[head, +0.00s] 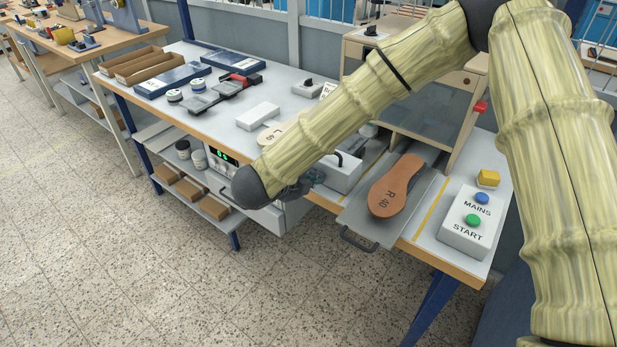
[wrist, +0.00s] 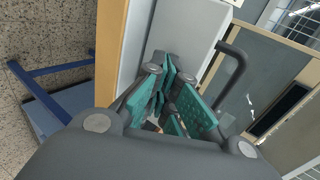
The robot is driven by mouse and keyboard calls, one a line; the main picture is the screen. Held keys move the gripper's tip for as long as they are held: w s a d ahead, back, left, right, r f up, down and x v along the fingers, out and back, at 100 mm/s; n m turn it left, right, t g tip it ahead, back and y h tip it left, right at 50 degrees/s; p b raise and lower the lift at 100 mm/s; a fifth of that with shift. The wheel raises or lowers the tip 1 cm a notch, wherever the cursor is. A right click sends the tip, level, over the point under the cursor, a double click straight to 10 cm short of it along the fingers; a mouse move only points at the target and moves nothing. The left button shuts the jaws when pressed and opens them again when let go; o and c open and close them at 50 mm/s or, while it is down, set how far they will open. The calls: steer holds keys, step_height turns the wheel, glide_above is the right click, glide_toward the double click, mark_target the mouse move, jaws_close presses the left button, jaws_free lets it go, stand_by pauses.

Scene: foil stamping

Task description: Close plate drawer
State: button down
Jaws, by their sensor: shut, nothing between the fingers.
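The plate drawer (head: 411,223) is a flat grey metal plate pulled out at the front of the bench, with a dark bar handle (head: 358,240) past the bench edge. A brown sole marked R 40 (head: 393,190) lies on it. My gripper (head: 312,178) is to the left of the drawer, near the bench's front edge and apart from the drawer handle. In the wrist view its teal fingers (wrist: 172,92) are shut with nothing held. A dark curved bar (wrist: 236,65) shows beside the fingers there; I cannot tell whether they touch.
A white control box (head: 471,222) with blue and green buttons stands right of the drawer. A white block with a dark handle (head: 341,172) stands just left of it. A wooden-framed press housing (head: 425,112) rises behind. The floor (head: 130,270) in front is clear.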

steer(key=shift+w, duration=0.1)
steer(key=w+d, duration=0.3)
steer(key=w, duration=0.1)
steer(key=w+d, duration=0.3)
steer(key=w, duration=0.2)
steer(key=w+d, duration=0.4)
steer(key=shift+w, duration=0.25)
steer(key=shift+w+r, duration=0.1)
